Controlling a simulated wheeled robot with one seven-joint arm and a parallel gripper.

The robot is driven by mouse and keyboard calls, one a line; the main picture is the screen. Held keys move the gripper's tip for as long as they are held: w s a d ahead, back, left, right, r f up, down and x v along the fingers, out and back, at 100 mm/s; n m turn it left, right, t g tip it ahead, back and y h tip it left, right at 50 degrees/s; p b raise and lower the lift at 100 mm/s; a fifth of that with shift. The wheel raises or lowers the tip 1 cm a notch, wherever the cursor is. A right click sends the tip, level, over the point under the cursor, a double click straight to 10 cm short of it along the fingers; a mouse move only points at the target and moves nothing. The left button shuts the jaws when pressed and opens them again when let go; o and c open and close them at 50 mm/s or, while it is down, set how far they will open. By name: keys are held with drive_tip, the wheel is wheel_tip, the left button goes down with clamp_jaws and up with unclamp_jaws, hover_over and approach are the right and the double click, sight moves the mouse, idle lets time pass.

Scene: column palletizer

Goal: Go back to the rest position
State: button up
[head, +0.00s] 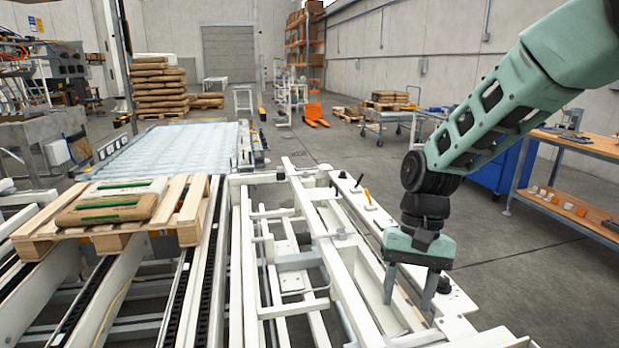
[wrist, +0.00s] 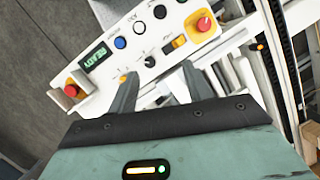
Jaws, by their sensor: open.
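My gripper (head: 407,286) hangs at the right of the head view, fingers pointing down, open and empty. It is above the white machine frame, close to its right edge. In the wrist view my gripper's two fingers (wrist: 157,88) are spread apart over a white control panel (wrist: 112,62). The panel has a green display reading READY (wrist: 97,56), several coloured buttons, a small lever, an orange switch (wrist: 174,43) and two red knobs. I cannot tell whether a finger touches the panel. No rest position is marked in either view.
A wooden pallet (head: 192,209) with a few sacks (head: 112,201) sits on the conveyor at left. A roller bed (head: 170,150) lies behind it. A workbench (head: 575,150) and blue cabinet (head: 489,169) stand at right. Grey floor (head: 520,262) is clear between frame and bench.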

drive_tip(key=s+a+r+n+t, duration=0.1)
drive_tip(key=s+n, duration=0.3)
drive_tip(key=s, duration=0.6)
drive_tip(key=s+a+r+n+t+h, duration=0.1)
drive_tip(key=s+n, duration=0.4)
drive_tip(key=s, duration=0.5)
drive_tip(key=shift+s+a+r+n+t, duration=0.3)
drive_tip(key=shift+a+r+t, duration=0.3)
drive_tip(key=shift+a+r, duration=0.35)
